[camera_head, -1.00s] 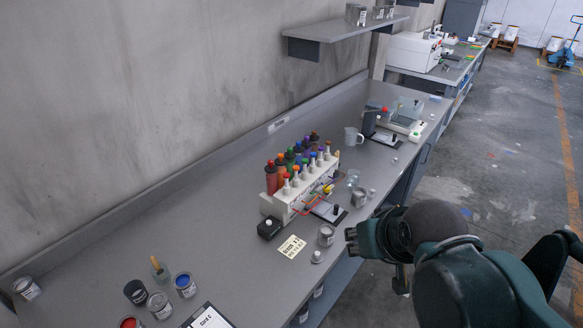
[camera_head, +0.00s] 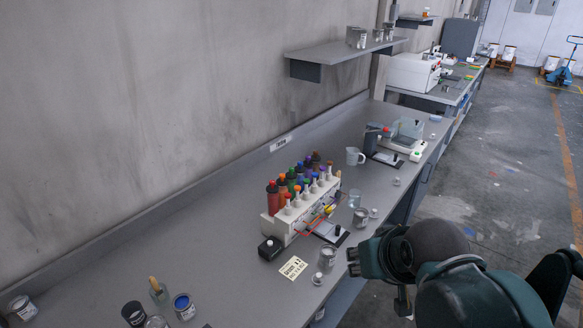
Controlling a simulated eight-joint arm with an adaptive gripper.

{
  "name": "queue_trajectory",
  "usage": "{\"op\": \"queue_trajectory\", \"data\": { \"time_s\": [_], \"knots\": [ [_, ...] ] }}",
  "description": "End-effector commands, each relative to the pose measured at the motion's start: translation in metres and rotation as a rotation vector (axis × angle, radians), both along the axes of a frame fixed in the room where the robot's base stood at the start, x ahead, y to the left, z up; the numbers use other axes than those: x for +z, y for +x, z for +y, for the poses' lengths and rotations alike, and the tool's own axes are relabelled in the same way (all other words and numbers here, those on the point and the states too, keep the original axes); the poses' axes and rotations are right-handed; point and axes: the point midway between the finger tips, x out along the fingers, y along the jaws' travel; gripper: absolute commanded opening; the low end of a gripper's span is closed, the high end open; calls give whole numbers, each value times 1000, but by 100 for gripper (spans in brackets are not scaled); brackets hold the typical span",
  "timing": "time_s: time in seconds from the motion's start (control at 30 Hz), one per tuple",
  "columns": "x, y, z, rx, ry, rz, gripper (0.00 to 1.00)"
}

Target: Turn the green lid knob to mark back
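A white rack (camera_head: 276,228) on the bench holds several bottles with coloured caps, at least one of them a green-capped bottle (camera_head: 291,180). Small green parts also show on the white-based device (camera_head: 405,146) farther back. I cannot tell which green part is the lid knob, and no mark for it can be read. My gripper (camera_head: 352,262) is at the bench's front edge, right of a small grey tin (camera_head: 327,258) and apart from the rack. Its fingers are small and seen from behind, so their opening is unclear. I see nothing held in it.
A wall shelf (camera_head: 345,54) overhangs the back.

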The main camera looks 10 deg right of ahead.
Motion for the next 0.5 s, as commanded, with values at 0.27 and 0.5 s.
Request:
{"op": "queue_trajectory", "data": {
  "time_s": [0.27, 0.5],
  "knots": [
    [23, 23, 3, -86, 64, 32, 28],
    [50, 56, 8, -214, 149, 77, 28]
  ]
}}
